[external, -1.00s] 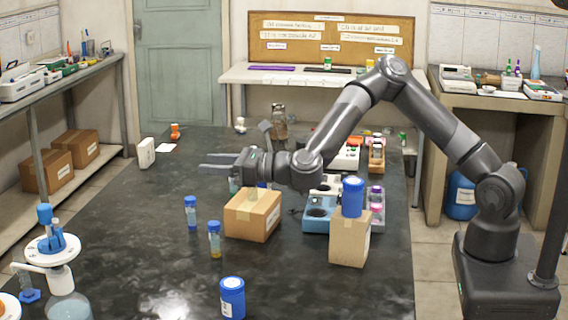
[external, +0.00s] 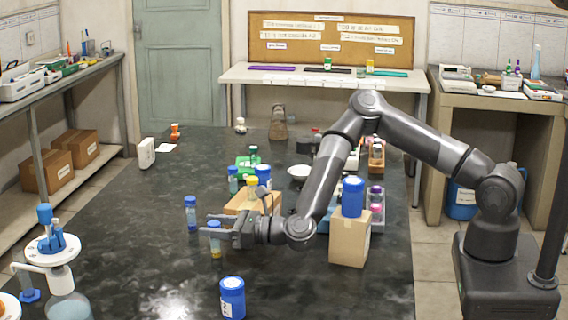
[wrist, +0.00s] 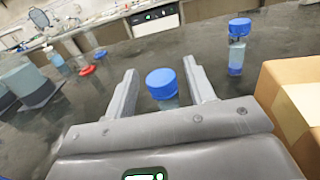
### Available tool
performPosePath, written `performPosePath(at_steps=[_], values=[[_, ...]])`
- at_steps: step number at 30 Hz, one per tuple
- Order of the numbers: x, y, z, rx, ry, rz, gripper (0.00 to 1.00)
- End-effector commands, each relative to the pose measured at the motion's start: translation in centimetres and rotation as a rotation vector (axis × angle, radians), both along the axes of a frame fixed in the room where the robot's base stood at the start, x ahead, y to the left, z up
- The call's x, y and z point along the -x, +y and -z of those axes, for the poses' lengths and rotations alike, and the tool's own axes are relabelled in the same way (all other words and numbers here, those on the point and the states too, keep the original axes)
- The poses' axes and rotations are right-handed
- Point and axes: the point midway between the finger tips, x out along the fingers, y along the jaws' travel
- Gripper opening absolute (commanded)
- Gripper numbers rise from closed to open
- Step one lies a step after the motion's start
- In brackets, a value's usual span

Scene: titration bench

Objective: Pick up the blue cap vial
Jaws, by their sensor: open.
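A blue cap vial with yellowish liquid (external: 215,252) stands upright on the dark bench in the external view. In the wrist view, a blue cap vial (wrist: 162,84) shows between my two fingers, with clear gaps to both sides. My gripper (external: 206,224) is open and low, its fingers pointing left at the vial and partly covering it in the external view. The open fingers also frame the wrist view (wrist: 160,70). A second blue cap vial (external: 190,212) stands farther back and left; it also shows in the wrist view (wrist: 237,48), right of the fingers.
A cardboard box (wrist: 292,100) stands right of the fingers in the wrist view. A taller box (external: 348,240) carries a blue jar (external: 352,197). A blue bottle (external: 232,298) stands near the front. A round white rack (external: 52,246) is at left. The bench between rack and vials is clear.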

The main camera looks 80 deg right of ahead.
Motion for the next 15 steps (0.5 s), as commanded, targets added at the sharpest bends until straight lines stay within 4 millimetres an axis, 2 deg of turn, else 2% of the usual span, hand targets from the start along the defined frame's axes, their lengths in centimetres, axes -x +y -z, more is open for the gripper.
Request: performPosePath(at_steps=[1,3,11,15], values=[[-1.0,0.0,-0.3,-0.001,-0.005,0.002,0.50],[-1.7,0.0,-0.3,0.000,-0.004,0.001,0.50],[-2.0,0.0,-0.3,0.000,-0.003,0.000,0.50],[-2.0,0.0,-0.3,0.000,-0.003,0.000,0.38]])
